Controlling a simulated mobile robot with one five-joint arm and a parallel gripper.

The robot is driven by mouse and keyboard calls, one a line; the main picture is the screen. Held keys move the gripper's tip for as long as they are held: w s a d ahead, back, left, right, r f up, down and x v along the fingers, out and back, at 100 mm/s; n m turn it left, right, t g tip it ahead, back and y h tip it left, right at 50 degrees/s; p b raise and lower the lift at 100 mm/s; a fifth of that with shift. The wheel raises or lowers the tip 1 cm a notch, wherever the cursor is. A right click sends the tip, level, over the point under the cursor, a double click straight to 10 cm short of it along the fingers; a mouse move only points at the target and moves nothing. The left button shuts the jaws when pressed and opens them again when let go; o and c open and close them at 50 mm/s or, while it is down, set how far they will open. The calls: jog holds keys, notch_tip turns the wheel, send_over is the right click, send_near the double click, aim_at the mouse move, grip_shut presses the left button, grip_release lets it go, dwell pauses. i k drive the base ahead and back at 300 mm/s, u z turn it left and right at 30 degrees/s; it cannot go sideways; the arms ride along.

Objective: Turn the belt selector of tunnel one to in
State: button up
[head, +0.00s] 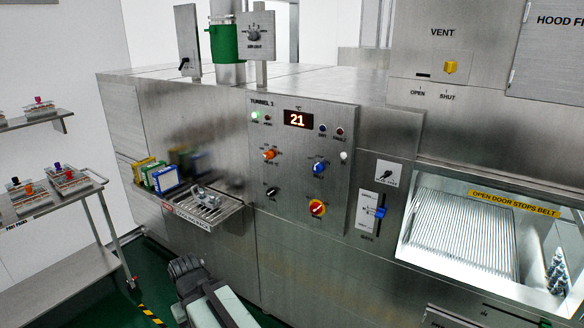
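The tunnel control panel (297,240) is on the steel front of the washer in the head view, headed "TUNNEL" with a number I cannot read surely. My gripper (184,266) is dark and low in front of the washer, left of and below the panel, touching no knob. Whether its fingers are open is unclear.
A rack shelf (222,217) with coloured boxes (163,178) juts out left of the panel. A blue lever (380,212) and a small black switch (387,174) are to its right, beside a lit window (464,232). A trolley (60,270) stands at far left.

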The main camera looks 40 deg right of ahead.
aim_at(319, 168)
jog(key=u, duration=1.7)
jog(key=k, duration=1)
jog(key=z, duration=0.7)
jog(key=i, duration=1)
jog(key=u, duration=0.1)
